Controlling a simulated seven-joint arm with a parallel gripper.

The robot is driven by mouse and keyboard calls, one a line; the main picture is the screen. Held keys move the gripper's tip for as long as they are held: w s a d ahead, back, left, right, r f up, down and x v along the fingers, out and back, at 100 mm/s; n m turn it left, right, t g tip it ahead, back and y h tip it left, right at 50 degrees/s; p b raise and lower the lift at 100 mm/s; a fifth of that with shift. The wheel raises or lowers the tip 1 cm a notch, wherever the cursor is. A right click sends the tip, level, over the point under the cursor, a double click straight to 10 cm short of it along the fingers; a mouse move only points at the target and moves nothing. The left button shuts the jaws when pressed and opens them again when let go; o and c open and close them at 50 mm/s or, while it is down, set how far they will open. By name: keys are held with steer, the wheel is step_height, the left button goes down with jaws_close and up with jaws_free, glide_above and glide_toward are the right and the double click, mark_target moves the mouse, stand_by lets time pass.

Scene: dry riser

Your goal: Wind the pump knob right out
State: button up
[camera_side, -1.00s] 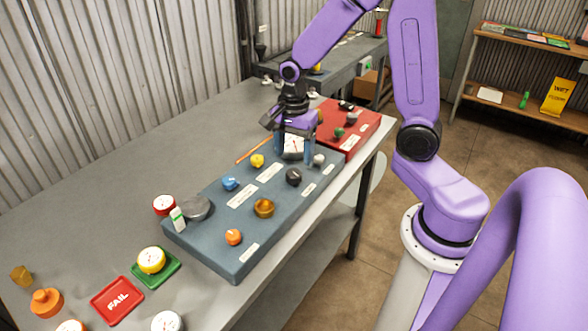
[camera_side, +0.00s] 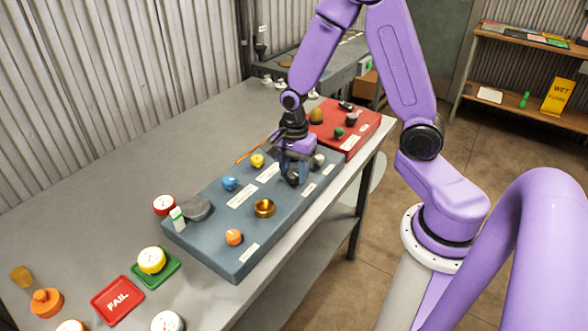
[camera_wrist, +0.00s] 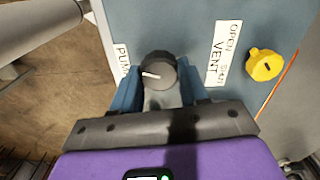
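The pump knob (camera_wrist: 157,70) is dark with a white pointer line, beside a white label reading "PUM", partly cut off, in the wrist view. It also shows in the side view (camera_side: 293,177) on the blue-grey panel (camera_side: 215,252), partly covered by my gripper. My gripper (camera_side: 296,174) is low over the panel at the knob. In the wrist view my gripper's blue fingers (camera_wrist: 160,88) are apart, one on each side of the knob, with visible gaps. I cannot tell whether the fingertips reach down around it.
A yellow knob (camera_wrist: 265,65) stands beside the "VENT" label (camera_wrist: 222,50). A light grey knob (camera_side: 318,160) is close to my gripper. Blue (camera_side: 230,184), brass (camera_side: 264,208) and orange (camera_side: 233,237) knobs stand further off. A red panel (camera_side: 352,140) adjoins behind.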

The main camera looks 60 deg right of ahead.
steer(key=c, duration=0.3)
